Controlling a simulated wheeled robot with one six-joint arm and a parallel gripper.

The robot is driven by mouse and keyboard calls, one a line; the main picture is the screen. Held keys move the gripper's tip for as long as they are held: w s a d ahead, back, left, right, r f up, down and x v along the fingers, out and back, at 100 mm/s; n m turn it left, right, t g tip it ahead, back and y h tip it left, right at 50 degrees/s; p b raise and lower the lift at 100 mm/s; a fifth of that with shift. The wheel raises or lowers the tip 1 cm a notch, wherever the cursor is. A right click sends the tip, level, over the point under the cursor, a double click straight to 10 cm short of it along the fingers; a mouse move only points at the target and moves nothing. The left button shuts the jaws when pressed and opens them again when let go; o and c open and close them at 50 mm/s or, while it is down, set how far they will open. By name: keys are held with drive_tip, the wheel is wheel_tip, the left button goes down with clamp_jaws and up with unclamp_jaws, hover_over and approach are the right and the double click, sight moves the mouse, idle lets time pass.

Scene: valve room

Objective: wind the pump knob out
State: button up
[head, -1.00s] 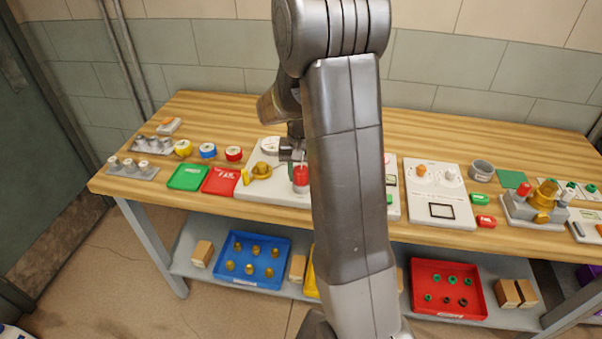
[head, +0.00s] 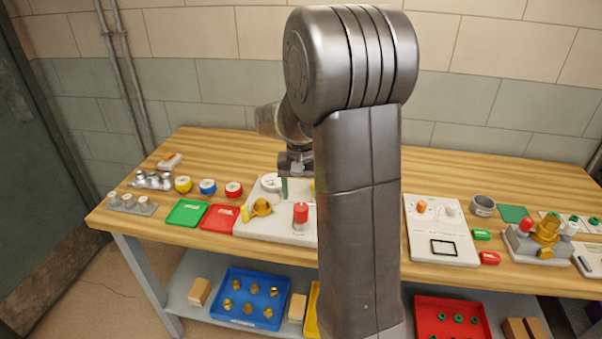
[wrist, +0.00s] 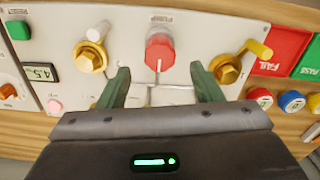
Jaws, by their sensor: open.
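The red pump knob (head: 301,213) stands on a pale panel (head: 282,230) on the workbench. In the wrist view the knob (wrist: 160,53) lies just beyond my fingertips, roughly centred between them, with a thin metal rod reaching toward me. My gripper (wrist: 161,82) is open, its two green fingers apart with nothing held. In the head view my gripper (head: 285,187) hangs above and a little behind the knob, apart from it. My arm hides the panel's right part in the head view.
Brass valves flank the knob; the one with a yellow handle (wrist: 228,68) is close to my finger, the other (wrist: 92,56) opposite. Red (head: 220,217) and green (head: 187,212) trays lie left of the panel. A white instrument panel (head: 440,215) is to the right.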

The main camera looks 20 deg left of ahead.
sight(301, 206)
wheel_tip(301, 206, up, 7)
idle(0.3)
idle(0.4)
wheel_tip(301, 206, down, 14)
drive_tip(key=shift+r+p, duration=0.1)
drive_tip(key=shift+p, duration=0.25)
drive_tip(key=shift+m, duration=0.5)
drive_tip(key=shift+n, duration=0.3)
